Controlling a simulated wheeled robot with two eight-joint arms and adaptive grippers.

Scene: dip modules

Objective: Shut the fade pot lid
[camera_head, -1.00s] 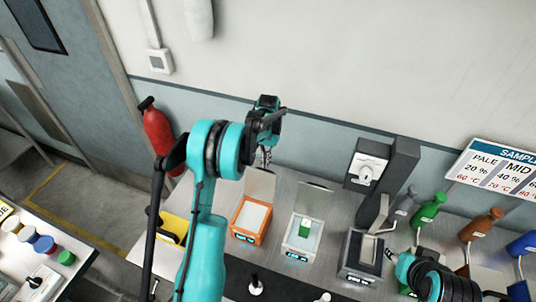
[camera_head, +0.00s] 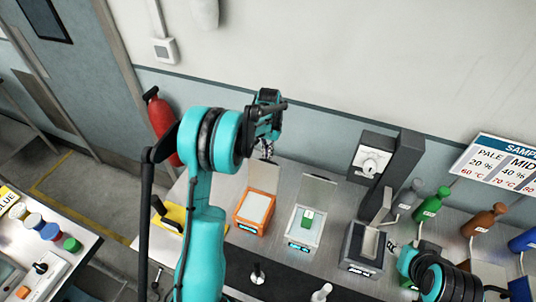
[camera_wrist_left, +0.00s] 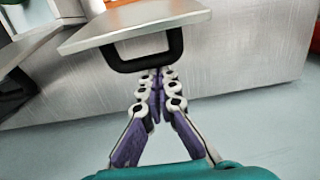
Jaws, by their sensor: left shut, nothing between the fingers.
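Several small pots stand in a row on the bench in the head view: an orange one (camera_head: 254,211), a pale one (camera_head: 305,228) with a green block in it, and a dark one (camera_head: 362,245). The orange and pale pots have raised lids. Their labels are too small to read, so I cannot tell which is the fade pot. My left gripper (camera_head: 266,150) is shut and empty, just behind the orange pot's lid. In the left wrist view its closed fingers (camera_wrist_left: 158,85) are close to a black loop handle (camera_wrist_left: 146,57) under a pale plate (camera_wrist_left: 135,22). My right gripper is barely distinguishable beside the dark pot.
A yellow item (camera_head: 178,217) with a black handle is left of the orange pot. A dark machine (camera_head: 385,180) stands behind the dark pot. Several bottles, including a green one (camera_head: 431,205), line the right. A red extinguisher (camera_head: 160,115) hangs on the wall.

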